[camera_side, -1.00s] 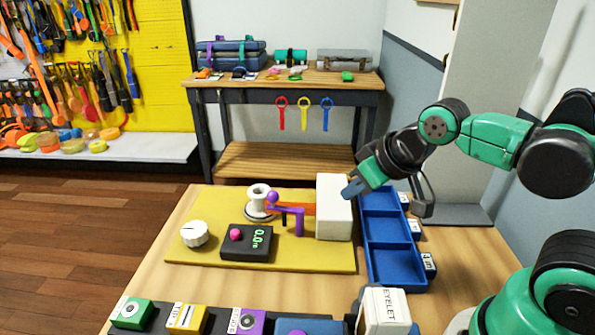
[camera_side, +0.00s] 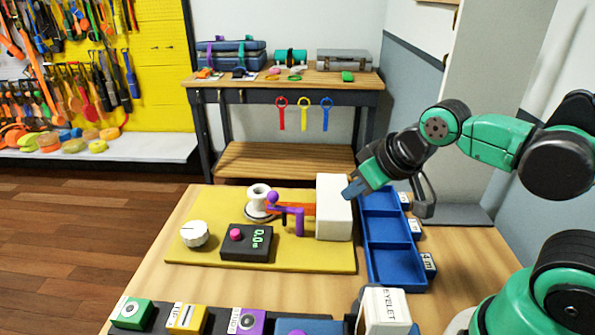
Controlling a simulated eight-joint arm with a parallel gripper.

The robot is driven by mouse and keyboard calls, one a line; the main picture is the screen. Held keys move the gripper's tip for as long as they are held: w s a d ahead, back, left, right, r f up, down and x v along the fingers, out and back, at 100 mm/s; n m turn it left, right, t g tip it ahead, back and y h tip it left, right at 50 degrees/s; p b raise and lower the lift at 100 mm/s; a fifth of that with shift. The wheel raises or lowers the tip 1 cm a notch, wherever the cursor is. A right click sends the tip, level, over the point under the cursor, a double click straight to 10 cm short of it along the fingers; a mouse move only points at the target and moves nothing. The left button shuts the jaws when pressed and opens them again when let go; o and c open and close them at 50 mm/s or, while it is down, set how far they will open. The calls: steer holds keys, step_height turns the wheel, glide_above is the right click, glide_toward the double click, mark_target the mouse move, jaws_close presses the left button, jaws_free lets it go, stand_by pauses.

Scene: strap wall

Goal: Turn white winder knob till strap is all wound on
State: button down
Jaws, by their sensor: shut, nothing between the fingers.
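The white winder knob (camera_side: 194,233) sits at the left front of the yellow board (camera_side: 300,261), with a dark mark on its top. The white spool (camera_side: 259,197) stands behind it, and no strap is clearly visible on its core. An orange strap (camera_side: 305,209) runs between the white box (camera_side: 334,207) and the purple guide (camera_side: 299,221). The black counter (camera_side: 247,242) has a pink button and a green reading that looks like 0.0 m. My gripper (camera_side: 349,191) is shut and empty, by the upper right of the white box, well away from the knob.
A blue tray (camera_side: 396,263) with compartments lies right of the board. Green, yellow and purple labelled blocks line the front edge, with a white EYELET box (camera_side: 384,311) at the right. The space above the knob is clear.

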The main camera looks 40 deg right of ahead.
steer(key=c, duration=1.1)
jaws_free()
steer(key=o, duration=0.3)
steer(key=shift+w+a+r, duration=0.2)
steer(key=shift+w+r, duration=0.05)
steer(key=shift+w, duration=0.05)
steer(key=o, duration=0.8)
steer(key=shift+n+g, duration=0.3)
steer(key=shift+n, duration=0.1)
steer(key=w+a, duration=0.1)
steer(key=w+r, duration=0.1)
steer(key=w, duration=0.1)
steer(key=shift+w+a+r, duration=0.15)
steer(key=shift+a+r, duration=0.05)
steer(key=shift+a, duration=0.2)
steer(key=shift+c, duration=0.2)
steer(key=n+g+y, duration=0.2)
steer(key=n, duration=0.2)
glide_above(194, 229)
steer(key=s+d, duration=0.1)
steer(key=s, duration=0.1)
steer(key=f, duration=0.7)
steer(key=shift+s+d+f, duration=0.1)
steer(key=shift+s+f, duration=0.05)
steer(key=shift+s, duration=0.05)
steer(key=shift+w+a+f+g, duration=0.25)
steer(key=shift+f+g, duration=0.05)
steer(key=shift+f, duration=0.25)
steer(key=shift+x, duration=2.35)
